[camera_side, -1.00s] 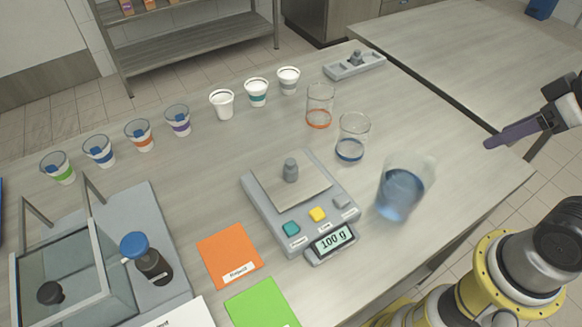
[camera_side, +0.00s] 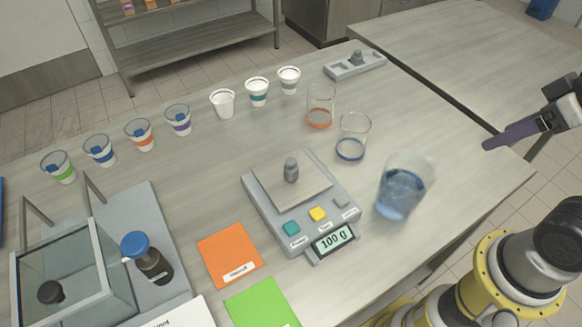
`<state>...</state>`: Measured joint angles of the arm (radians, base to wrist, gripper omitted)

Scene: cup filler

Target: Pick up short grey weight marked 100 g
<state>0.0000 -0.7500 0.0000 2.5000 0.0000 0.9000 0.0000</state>
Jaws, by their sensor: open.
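A short grey weight (camera_side: 291,170) with a knob on top stands upright on the pan of the scale (camera_side: 262,208). Its marking is too small to read, but the scale display (camera_side: 333,240) reads 100 g. Another small grey weight (camera_side: 356,57) sits in a grey holder (camera_side: 341,71) at the back of the table. My gripper (camera_side: 498,139) is at the right edge, beyond the table's right side and well apart from both weights. It is open, with nothing seen between its fingers. The fingers overlap from this side.
A large beaker of blue liquid (camera_side: 401,192) stands right of the scale. Two empty beakers, orange-marked (camera_side: 320,106) and blue-marked (camera_side: 353,138), stand behind it. Several cups line the back left. A blue-capped bottle (camera_side: 148,262) and glass case (camera_side: 75,270) are at left.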

